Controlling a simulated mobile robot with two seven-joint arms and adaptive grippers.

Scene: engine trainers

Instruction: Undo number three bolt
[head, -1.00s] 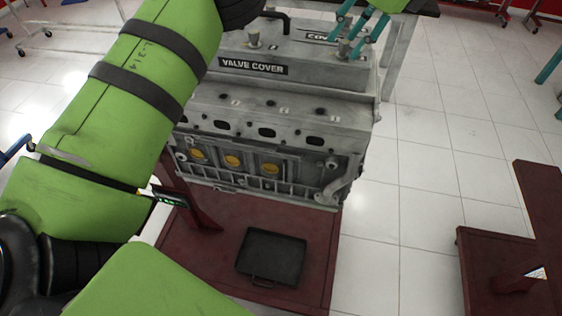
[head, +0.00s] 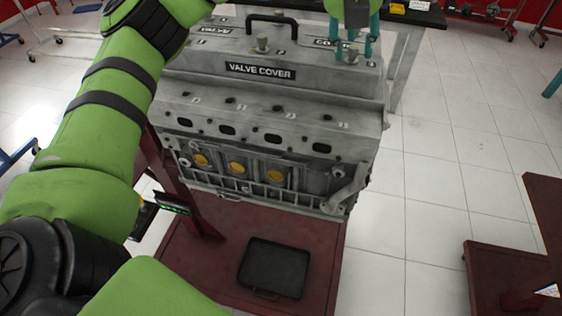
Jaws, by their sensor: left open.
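The grey valve cover (head: 215,62) sits on top of the engine block (head: 300,165). A bolt (head: 352,54) stands upright near its right end, beside a small mark too small to read. Another bolt (head: 263,46) stands near the middle. My left gripper (head: 355,56), with teal fingers, points down at the right-hand bolt. Its fingers are open and spread around or beside that bolt; I cannot tell whether they touch it. The fingers hide part of the cover's second label. My right gripper is not in view.
A black handle (head: 272,17) rises from the cover's back. The engine is on a dark red stand (head: 190,270) with a black tray (head: 274,268) below. A dark table (head: 425,15) is behind, and another red stand (head: 500,285) at right. The tiled floor between is clear.

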